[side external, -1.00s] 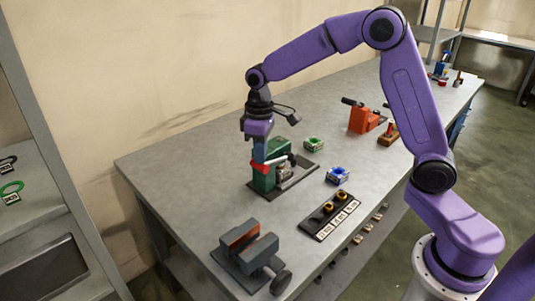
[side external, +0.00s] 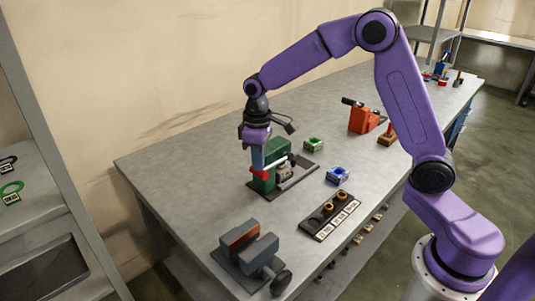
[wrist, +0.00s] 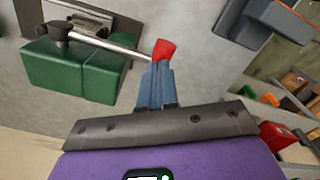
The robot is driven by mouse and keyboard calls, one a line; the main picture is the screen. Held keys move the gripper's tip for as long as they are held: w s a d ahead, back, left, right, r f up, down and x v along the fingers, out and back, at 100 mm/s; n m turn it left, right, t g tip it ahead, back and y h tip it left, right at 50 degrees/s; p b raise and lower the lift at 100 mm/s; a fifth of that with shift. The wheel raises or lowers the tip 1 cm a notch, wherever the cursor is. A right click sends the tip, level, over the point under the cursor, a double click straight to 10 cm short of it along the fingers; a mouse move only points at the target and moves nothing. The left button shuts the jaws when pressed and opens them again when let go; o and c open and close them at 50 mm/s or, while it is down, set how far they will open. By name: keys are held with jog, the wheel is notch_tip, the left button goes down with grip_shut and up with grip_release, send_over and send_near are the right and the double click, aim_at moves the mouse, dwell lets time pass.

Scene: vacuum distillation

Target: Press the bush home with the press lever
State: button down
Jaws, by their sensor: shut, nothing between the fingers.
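The green press (side external: 264,184) stands on a dark base plate near the middle of the bench. Its silver lever (wrist: 105,41) runs out from a dark pivot to a red knob (side external: 258,174). The lever slopes down towards the knob in the side view. My gripper (side external: 258,163) points down with its blue fingers together and empty. The fingertips are at the red knob, seeming to touch it from above; the knob also shows just beyond them in the wrist view (wrist: 163,48). A grey block (side external: 282,172) sits beside the press body. I cannot make out a bush in it.
A grey vise (side external: 245,262) stands at the front left. A dark labelled tray (side external: 325,228) holds orange rings. A blue fixture (side external: 337,175) and a green one (side external: 313,144) lie right of the press, with an orange device (side external: 362,119) behind. The bench left of the press is clear.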

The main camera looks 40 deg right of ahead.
aim_at(258, 175)
jog(key=shift+a+f, duration=0.15)
jog(key=shift+f, duration=0.5)
jog(key=shift+a+f, duration=0.1)
jog(key=shift+f, duration=1.75)
dwell(0.5)
jog(key=shift+r, duration=0.1)
